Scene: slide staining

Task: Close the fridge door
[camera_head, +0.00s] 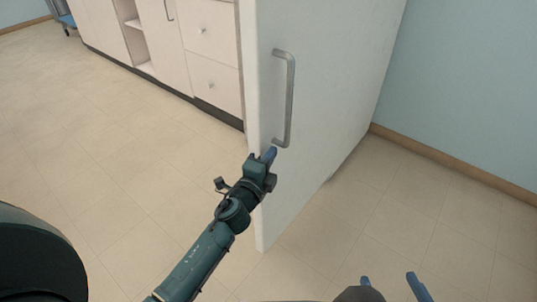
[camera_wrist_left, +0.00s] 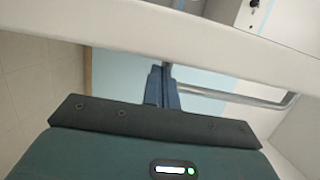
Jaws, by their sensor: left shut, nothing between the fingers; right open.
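The white fridge door (camera_head: 325,80) shows its front with a grey bar handle (camera_head: 289,100) near its left edge. How far the door stands open cannot be told from here. My left gripper (camera_head: 270,154) is shut and empty, with its blue fingertips just below and left of the handle's lower end. In the left wrist view, the shut left fingers (camera_wrist_left: 162,88) point at the pale door edge (camera_wrist_left: 150,38), and the handle (camera_wrist_left: 285,103) runs to their right. Contact cannot be told. My right gripper (camera_head: 390,280) is open and empty at the bottom of the head view.
White cabinets with drawers (camera_head: 212,85) stand behind and left of the fridge. A blue wall (camera_head: 465,90) with a brown skirting board (camera_head: 455,163) is on the right. The tiled floor (camera_head: 100,140) is clear on the left and to the right of the door.

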